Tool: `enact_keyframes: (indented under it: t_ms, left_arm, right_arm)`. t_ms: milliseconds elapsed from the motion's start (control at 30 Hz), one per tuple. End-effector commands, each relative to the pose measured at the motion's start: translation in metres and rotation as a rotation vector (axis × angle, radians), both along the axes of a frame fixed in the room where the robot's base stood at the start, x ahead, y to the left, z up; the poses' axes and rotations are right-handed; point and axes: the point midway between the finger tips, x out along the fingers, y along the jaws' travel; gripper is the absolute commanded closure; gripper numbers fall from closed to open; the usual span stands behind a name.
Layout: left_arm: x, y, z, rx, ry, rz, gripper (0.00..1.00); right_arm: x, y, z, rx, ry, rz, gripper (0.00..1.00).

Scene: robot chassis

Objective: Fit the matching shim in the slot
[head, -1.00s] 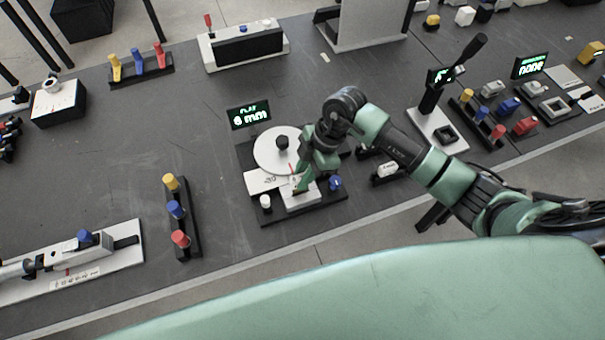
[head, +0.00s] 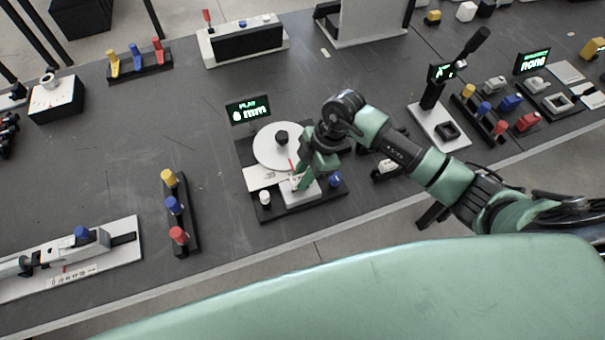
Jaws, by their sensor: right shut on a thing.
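My right gripper (head: 300,182) is at the front of a black station that has a white round disc (head: 268,146) with a dark knob. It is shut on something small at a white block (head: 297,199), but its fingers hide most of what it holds. A small display (head: 248,110) behind the disc reads "PLAY" and "8 mm", as far as I can make out. A white piece (head: 264,197) and a blue piece (head: 335,180) stand at either side of the white block. I cannot make out the slot. My left gripper does not show.
A rack with yellow, blue and red pegs (head: 175,206) stands to the left. A white slide fixture (head: 128,227) lies at the lower left. A lever station (head: 440,125) stands to the right. The dark table between the left rack and the disc station is clear.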

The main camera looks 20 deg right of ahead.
Motion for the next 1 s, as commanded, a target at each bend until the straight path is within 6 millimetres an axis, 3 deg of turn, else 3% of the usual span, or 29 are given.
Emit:
enact_keyframes:
  t_ms: [600, 633, 700, 1000]
  left_arm:
    - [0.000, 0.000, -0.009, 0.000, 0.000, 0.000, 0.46]
    - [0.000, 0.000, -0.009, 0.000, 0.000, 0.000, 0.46]
    - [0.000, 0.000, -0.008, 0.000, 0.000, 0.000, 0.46]
    - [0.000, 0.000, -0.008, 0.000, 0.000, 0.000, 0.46]
  right_arm:
    - [0.000, 0.000, -0.016, 0.000, 0.001, 0.000, 1.00]
    - [0.000, 0.000, -0.016, 0.000, 0.000, 0.000, 0.76]
    - [0.000, 0.000, -0.016, 0.000, 0.000, 0.001, 0.57]
    - [0.000, 0.000, -0.016, 0.000, 0.000, 0.000, 0.53]
